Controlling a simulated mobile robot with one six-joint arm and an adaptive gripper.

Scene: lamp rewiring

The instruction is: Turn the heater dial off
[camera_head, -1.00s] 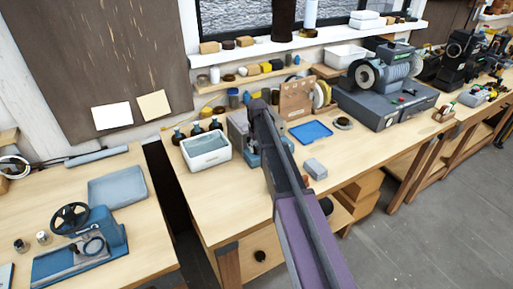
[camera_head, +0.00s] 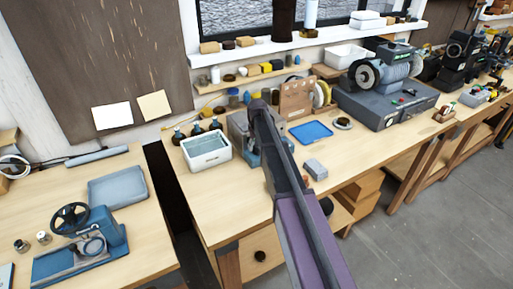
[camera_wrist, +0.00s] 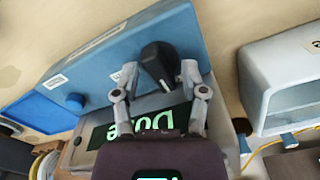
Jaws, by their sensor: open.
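The black heater dial (camera_wrist: 158,65) is in the wrist view, on the blue-and-grey heater (camera_wrist: 185,28). My gripper (camera_wrist: 160,70) is open, with one finger on each side of the dial. I cannot tell whether either fingertip touches it. A dark display (camera_wrist: 150,121) with green letters is partly hidden by my gripper. In the head view, the heater's grey body (camera_head: 238,124) is on the middle bench, largely behind my arm. The dial and my fingers are hidden there.
A white basin (camera_head: 207,152) stands left of the heater, with dark bottles behind it. A blue tray (camera_head: 311,132), a small grey block (camera_head: 315,169) and an upright brown board (camera_head: 296,98) lie to the right. The bench front (camera_head: 218,212) is clear.

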